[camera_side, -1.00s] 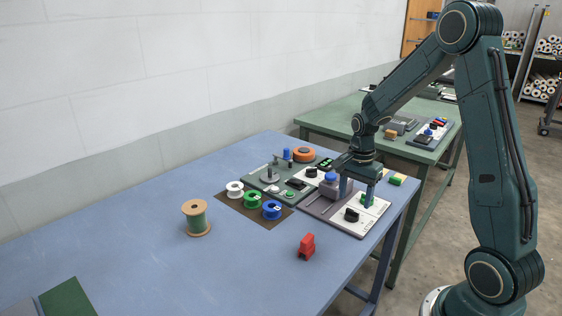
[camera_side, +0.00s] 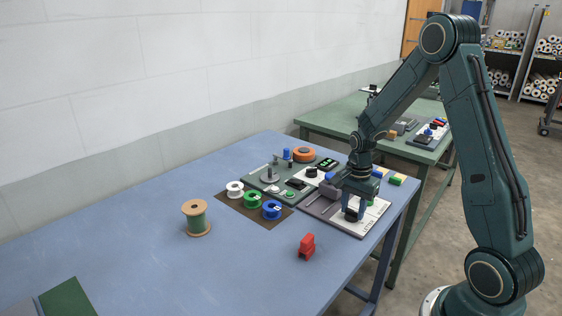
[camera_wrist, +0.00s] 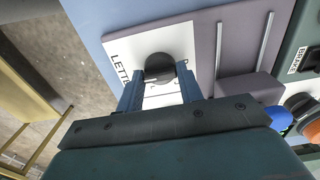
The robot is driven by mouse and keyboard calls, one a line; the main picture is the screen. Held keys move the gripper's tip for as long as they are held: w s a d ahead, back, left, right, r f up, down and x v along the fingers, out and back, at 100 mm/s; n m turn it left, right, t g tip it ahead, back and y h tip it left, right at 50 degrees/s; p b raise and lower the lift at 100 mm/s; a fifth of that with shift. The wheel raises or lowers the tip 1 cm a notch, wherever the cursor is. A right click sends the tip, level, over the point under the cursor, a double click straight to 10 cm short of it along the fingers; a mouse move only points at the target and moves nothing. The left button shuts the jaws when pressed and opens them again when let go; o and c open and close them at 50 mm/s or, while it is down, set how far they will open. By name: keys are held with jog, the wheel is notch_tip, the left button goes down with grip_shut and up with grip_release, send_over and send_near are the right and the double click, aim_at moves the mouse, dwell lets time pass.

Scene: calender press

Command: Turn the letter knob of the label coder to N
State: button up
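The label coder (camera_side: 372,219) lies near the right end of the blue table, with a white plate and a grey section. Its black letter knob (camera_wrist: 160,66) stands on the white plate beside printed lettering that starts "LETTE" in the wrist view. My gripper (camera_wrist: 158,82) is open, its two blue-grey fingers spread on either side of the near part of the knob. I cannot tell whether they touch it.
A green-grey device (camera_side: 272,182) with a blue knob and green display stands left of the coder. White, green and blue spools sit on a brown mat (camera_side: 232,201). The front left table is mostly clear.

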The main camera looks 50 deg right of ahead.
aim_at(353, 211)
jog(key=shift+n, duration=0.6)
jog(key=o, duration=1)
jog(key=shift+r, duration=0.1)
notch_tip(353, 211, up, 14)
jog(key=shift+f, duration=0.2)
